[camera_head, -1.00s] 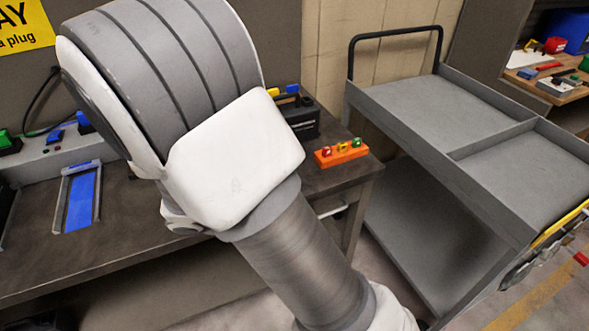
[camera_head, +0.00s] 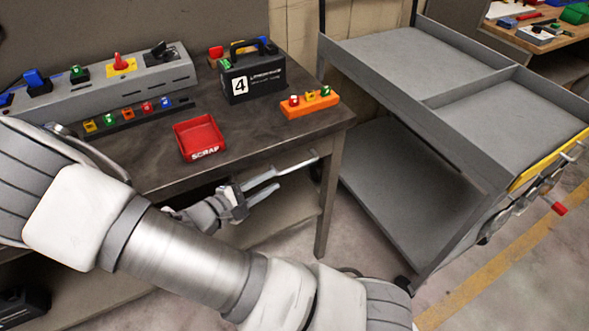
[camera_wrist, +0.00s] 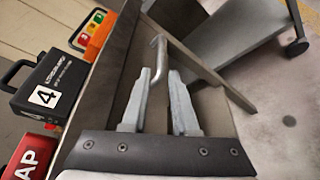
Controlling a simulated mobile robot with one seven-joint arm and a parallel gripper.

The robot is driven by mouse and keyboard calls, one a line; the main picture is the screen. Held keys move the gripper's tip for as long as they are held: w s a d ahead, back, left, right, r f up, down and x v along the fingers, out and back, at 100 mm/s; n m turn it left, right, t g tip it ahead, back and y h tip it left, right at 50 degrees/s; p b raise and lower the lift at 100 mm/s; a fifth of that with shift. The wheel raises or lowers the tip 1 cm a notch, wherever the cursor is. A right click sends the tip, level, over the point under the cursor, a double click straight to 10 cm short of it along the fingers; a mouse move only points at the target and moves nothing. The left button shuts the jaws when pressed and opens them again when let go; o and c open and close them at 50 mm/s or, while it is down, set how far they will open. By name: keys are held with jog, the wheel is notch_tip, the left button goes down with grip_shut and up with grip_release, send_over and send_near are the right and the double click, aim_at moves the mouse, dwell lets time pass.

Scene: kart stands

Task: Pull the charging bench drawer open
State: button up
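The charging bench (camera_head: 250,145) has a dark top and fills the left and middle of the head view. The drawer handle (camera_head: 303,163) is a thin metal bar under the bench's front edge. It also shows in the wrist view (camera_wrist: 205,73), with a bent end near my fingertips. My gripper (camera_head: 275,178) is low in front of the bench, at the handle's left end. In the wrist view my gripper (camera_wrist: 162,75) is open, its two grey fingers apart. I cannot tell whether they touch the handle. The drawer front is mostly hidden in the head view.
A red scrap tray (camera_head: 200,138), a black case marked 4 (camera_head: 252,78) and an orange block (camera_head: 310,103) stand on the bench. A grey charger strip (camera_head: 110,82) is behind. A grey cart (camera_head: 400,75) stands right of the bench. Bare floor lies between them.

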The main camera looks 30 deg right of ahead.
aim_at(290, 170)
jog(key=b+x, duration=0.1)
jog(key=x, duration=0.8)
jog(key=shift+w+d+b, duration=0.15)
jog(key=shift+d+b, duration=0.15)
jog(key=shift+d, duration=0.05)
jog(key=shift+c, duration=0.3)
grip_shut()
dwell(0.5)
